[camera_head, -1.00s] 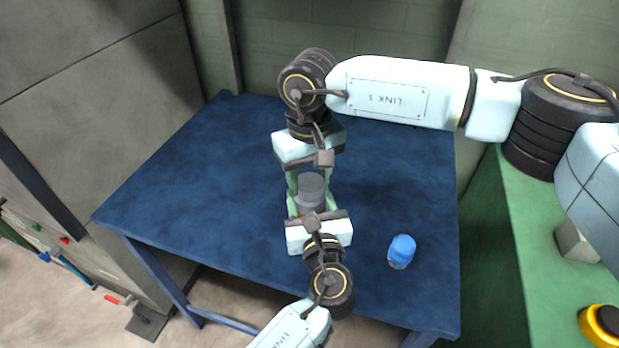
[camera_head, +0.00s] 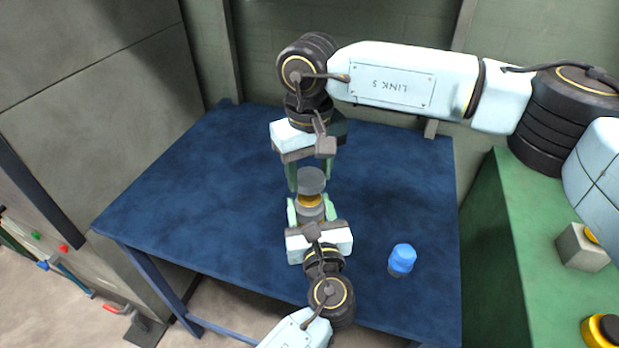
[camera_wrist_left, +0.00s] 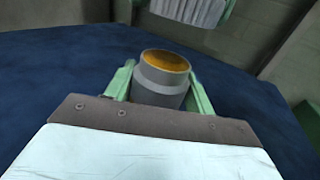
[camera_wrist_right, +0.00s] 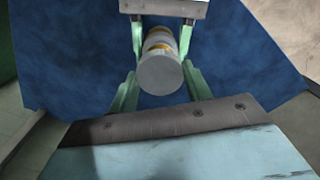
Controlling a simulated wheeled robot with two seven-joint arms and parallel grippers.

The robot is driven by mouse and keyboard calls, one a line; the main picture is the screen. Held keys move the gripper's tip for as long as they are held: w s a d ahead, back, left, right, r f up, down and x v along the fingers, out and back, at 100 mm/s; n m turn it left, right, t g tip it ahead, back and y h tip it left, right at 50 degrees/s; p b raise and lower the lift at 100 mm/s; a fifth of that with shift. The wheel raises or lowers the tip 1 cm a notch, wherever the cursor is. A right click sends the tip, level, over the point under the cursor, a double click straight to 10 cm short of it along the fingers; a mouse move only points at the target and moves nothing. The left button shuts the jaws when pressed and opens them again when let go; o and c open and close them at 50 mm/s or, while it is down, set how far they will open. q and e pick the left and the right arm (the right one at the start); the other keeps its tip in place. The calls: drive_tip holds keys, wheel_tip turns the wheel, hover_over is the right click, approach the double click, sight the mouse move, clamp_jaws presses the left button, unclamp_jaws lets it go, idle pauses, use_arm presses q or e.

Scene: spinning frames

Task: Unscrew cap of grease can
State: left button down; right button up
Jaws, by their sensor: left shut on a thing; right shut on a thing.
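My left gripper (camera_head: 311,207) is shut on the can's body, with green fingers on either side. The round grey cap (camera_head: 311,181) is off the can and above its mouth, with a gap between them. My right gripper (camera_head: 311,184) is shut on the cap. The cap's ribbed side shows in the left wrist view (camera_wrist_left: 192,10), and its flat top faces the right wrist view (camera_wrist_right: 160,75).
A small blue-topped bottle (camera_head: 402,259) stands on the blue table (camera_head: 180,200), right of the left gripper. A green surface (camera_head: 545,290) at the right carries a grey box (camera_head: 580,248) and a yellow-and-black round thing (camera_head: 603,331). The table's left half is clear.

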use_arm(q)
drive_tip(key=shift+c, duration=2.3)
unclamp_jaws()
drive_tip(key=shift+s, duration=0.1)
